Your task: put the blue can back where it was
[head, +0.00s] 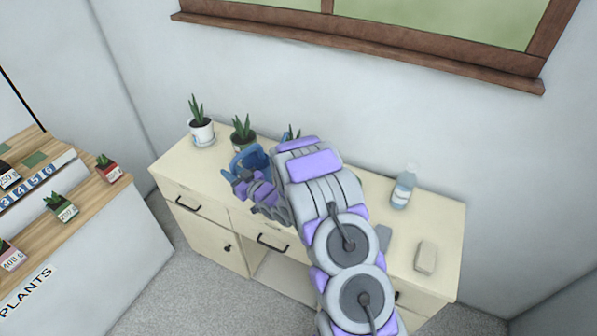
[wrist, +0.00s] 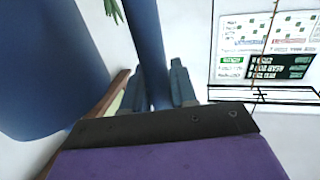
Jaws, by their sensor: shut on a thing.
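The blue can (head: 253,157), a watering can, is at the left half of the cream cabinet (head: 375,215) in the head view, beside the potted plants. My gripper (head: 237,177) is at its near side. In the wrist view, my gripper (wrist: 157,88) is shut on the can's blue handle (wrist: 146,45), which passes between the fingers. The can's blue body (wrist: 45,70) fills the left of that view. I cannot tell whether the can touches the cabinet top. My arm hides part of the cabinet top.
A third plant (head: 291,132) shows partly behind my arm. A bottle (head: 403,187) and a beige block (head: 426,257) are at the right. A plant shelf (head: 90,205) stands left.

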